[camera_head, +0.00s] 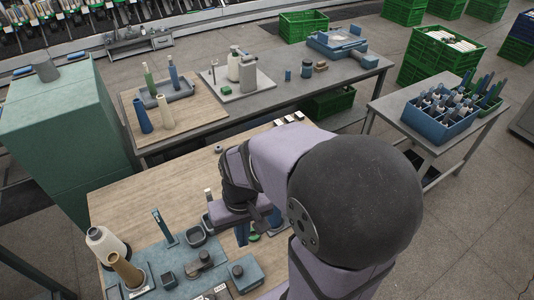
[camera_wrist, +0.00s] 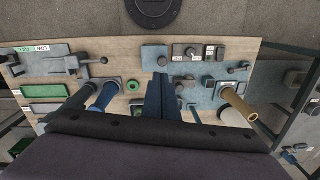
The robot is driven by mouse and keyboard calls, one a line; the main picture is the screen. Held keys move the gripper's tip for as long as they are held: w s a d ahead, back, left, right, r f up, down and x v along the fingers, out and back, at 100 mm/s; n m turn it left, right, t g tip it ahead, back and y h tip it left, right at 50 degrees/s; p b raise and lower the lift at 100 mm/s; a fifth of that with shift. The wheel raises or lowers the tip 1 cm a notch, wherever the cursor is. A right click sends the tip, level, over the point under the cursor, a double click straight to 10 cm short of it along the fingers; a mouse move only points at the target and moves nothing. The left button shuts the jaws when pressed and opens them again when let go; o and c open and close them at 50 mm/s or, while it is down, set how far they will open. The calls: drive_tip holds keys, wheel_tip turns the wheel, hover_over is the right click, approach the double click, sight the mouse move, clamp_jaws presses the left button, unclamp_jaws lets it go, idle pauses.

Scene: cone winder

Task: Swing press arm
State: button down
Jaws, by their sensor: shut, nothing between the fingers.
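My gripper (camera_head: 243,235) is shut and empty, pointing down over the wooden bench. Its blue fingers (camera_wrist: 160,98) stand together in the middle of the wrist view. I cannot tell for sure which part is the press arm. A grey lever with a round knob (camera_wrist: 90,66) sits on a plate at the left of the wrist view, apart from my fingers; my arm hides that area in the head view. A second grey fitting with a knob (camera_head: 200,262) sits on a blue plate at the front of the bench, and it also shows in the wrist view (camera_wrist: 184,83).
A white cone (camera_head: 105,243) and a tan cone (camera_head: 127,270) stand at the bench's left end. Blue tubes (camera_wrist: 105,97) stand close left of my fingers in the wrist view, near a green disc (camera_wrist: 133,85). A blue post (camera_head: 163,226) rises left of my gripper. The bench's back-left wood is clear.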

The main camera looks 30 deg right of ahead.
drive_tip(key=w+d+r+m+t+h+b, duration=0.3)
drive_tip(key=w+d+b, duration=1)
drive_tip(key=w+d, duration=1)
wheel_tip(320, 180, down, 9)
drive_tip(key=a+y+p, duration=0.1)
drive_tip(key=a+p, duration=0.1)
drive_tip(key=p, duration=0.3)
drive_tip(key=shift+w+f+t, duration=0.15)
drive_tip(key=shift+w+t, duration=0.15)
drive_tip(key=shift+w, duration=0.1)
